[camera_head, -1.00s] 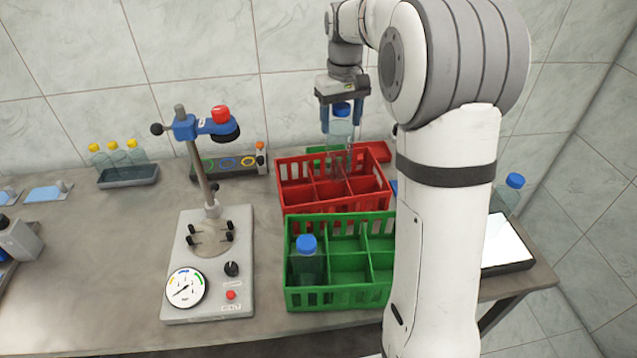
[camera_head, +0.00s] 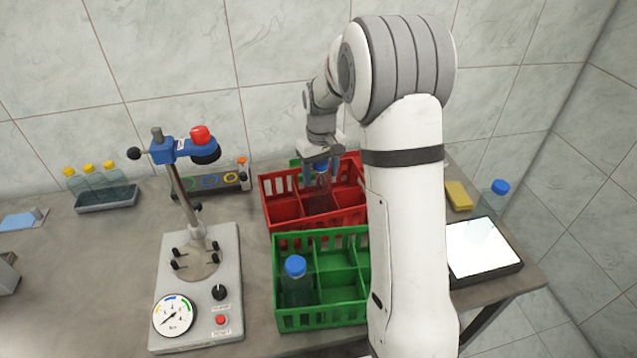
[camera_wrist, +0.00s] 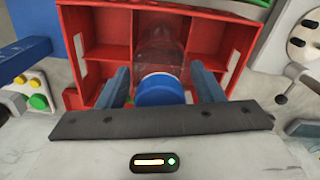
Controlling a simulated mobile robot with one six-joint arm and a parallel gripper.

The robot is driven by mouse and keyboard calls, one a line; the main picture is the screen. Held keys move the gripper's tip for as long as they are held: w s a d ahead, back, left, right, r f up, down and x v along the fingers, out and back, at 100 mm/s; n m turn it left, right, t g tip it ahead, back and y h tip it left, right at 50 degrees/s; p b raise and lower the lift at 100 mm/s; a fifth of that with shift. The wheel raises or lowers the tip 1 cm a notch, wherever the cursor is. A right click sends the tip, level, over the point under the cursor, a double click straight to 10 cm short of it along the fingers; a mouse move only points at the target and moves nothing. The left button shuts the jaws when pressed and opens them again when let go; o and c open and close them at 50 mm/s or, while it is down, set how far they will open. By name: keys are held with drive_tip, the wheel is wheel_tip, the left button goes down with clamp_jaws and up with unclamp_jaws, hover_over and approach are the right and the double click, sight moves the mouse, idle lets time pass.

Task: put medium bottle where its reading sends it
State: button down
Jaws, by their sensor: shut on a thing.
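My gripper (camera_head: 322,172) is shut on a bottle with a blue cap (camera_wrist: 163,90). The clear bottle body (camera_wrist: 158,50) points down into the red crate (camera_head: 283,208), in a back compartment; whether its base touches the crate floor cannot be told. The red crate also fills much of the wrist view (camera_wrist: 107,52). The dial gauge (camera_head: 174,316) sits on the grey capping stand (camera_head: 225,265); its reading is too small to be sure of. A second blue-capped bottle (camera_head: 296,283) stands in the front left compartment of the green crate (camera_head: 325,320).
Another blue-capped bottle (camera_head: 496,205) stands at the right behind a lit white panel (camera_head: 480,248). Several yellow-capped bottles stand in a tray (camera_head: 107,200) at the left. A yellow block (camera_head: 459,195) lies near the wall. My arm hides the crates' right ends.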

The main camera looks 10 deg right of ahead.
drive_tip(key=shift+f, duration=2.25)
drive_tip(key=shift+c, duration=2)
unclamp_jaws()
